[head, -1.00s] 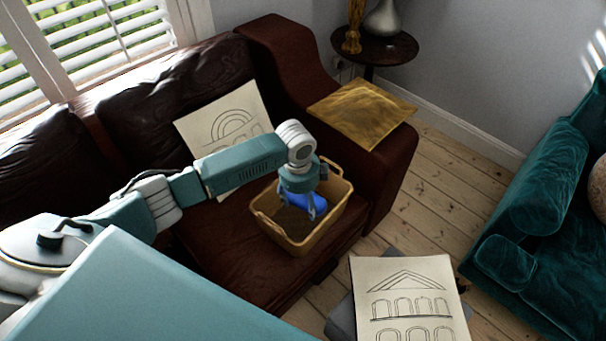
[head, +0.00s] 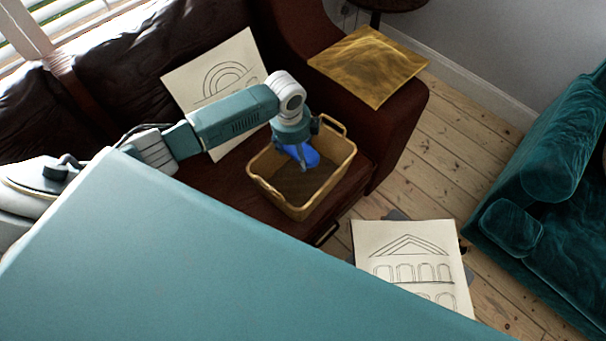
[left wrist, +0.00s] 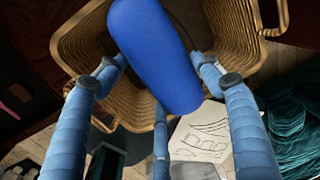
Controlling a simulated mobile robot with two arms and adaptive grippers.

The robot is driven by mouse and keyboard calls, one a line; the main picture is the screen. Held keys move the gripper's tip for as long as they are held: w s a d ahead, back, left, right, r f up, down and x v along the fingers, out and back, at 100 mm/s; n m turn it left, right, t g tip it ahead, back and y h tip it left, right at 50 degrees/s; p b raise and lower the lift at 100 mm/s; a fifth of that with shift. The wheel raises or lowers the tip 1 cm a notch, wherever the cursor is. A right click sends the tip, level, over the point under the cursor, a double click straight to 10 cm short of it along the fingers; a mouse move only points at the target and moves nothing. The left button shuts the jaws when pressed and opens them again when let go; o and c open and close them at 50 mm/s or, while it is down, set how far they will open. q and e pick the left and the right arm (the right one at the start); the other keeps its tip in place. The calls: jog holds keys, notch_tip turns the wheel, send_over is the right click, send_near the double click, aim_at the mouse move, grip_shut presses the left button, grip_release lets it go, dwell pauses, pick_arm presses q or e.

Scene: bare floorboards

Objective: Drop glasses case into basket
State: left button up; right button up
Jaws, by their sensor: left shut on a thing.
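The blue glasses case (head: 309,156) is held in my left gripper (head: 300,160), inside the opening of the tan basket (head: 290,207). The basket sits on the seat of the brown leather sofa. In the left wrist view the blue case (left wrist: 155,50) lies between the fingers of my left gripper (left wrist: 165,75), with the woven basket wall (left wrist: 85,50) around it. The gripper is shut on the case. How far the case is above the basket's bottom is hard to tell. My right gripper is not in view.
A drawing with arches (head: 232,70) leans on the sofa back (head: 150,60) behind my arm. A gold cushion (head: 370,62) lies on the sofa arm. Another drawing (head: 412,265) lies in front of the sofa. A teal sofa (head: 560,190) stands at right, with bare floorboards (head: 450,140) between.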

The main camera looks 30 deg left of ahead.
pick_arm(q)
jog(key=o, duration=1.3)
jog(key=r, duration=0.4)
jog(key=s+r, duration=0.1)
jog(key=r, duration=0.7)
jog(key=shift+s+a, duration=0.2)
jog(key=shift+s, duration=0.05)
jog(key=shift+f, duration=0.1)
